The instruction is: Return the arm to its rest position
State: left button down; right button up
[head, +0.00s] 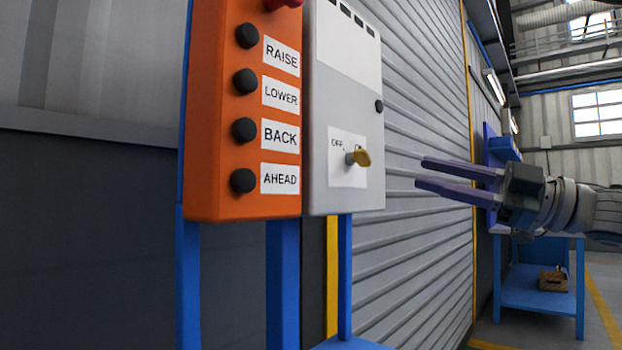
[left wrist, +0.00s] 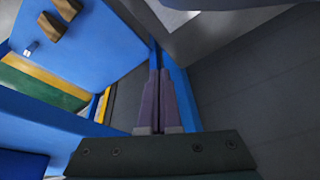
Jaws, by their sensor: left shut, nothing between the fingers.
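My right gripper (head: 422,172) reaches in from the right in the head view. Its two purple fingers point left and are apart, with nothing between them. It is right of the grey switch box (head: 340,100), with a visible gap between them in the picture. My left gripper (left wrist: 160,72) shows only in the left wrist view. Its purple fingers are together with nothing between them. The left arm is not in the head view.
A ribbed shutter (head: 425,90) stands behind. A blue bench (head: 532,290) stands at the right; a blue surface (left wrist: 95,60) with brown blocks shows in the left wrist view.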

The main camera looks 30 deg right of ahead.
jog(key=w+a+f+m+h+p, duration=0.1)
jog(key=a+m+p, duration=0.1)
jog(key=w+a+f+m+h+p, duration=0.1)
jog(key=a+f+m+h+p, duration=0.1)
jog(key=a+p, duration=0.1)
jog(key=w+a+f+m+t+h+p, duration=0.1)
jog(key=w+a+f+h+p, duration=0.1)
jog(key=a, duration=0.1)
jog(key=shift+w+a+m, duration=0.1)
jog(key=shift+a+m, duration=0.15)
jog(key=shift+m, duration=0.15)
jog(key=s+a+f+m+g+h+p, duration=0.3)
jog(key=s+a+f+m+h+p, duration=0.25)
jog(key=a+p, duration=0.25)
jog(key=s+a+r+m+g+h+p, duration=0.15)
jog(key=s+g+p, duration=0.45)
jog(key=s, duration=0.7)
jog(key=s+a+r+m+g+h+p, duration=0.1)
jog(key=s+a+m+g+p, duration=0.3)
jog(key=s, duration=0.8)
notch_tip(320, 180, up, 37)
jog(key=d+n+p, duration=0.1)
jog(key=d+p, duration=0.1)
jog(key=p, duration=3.6)
jog(key=shift+w+n+g, duration=0.15)
jog(key=shift+n+g, duration=0.15)
jog(key=shift+g, duration=0.1)
jog(key=shift+d, duration=0.1)
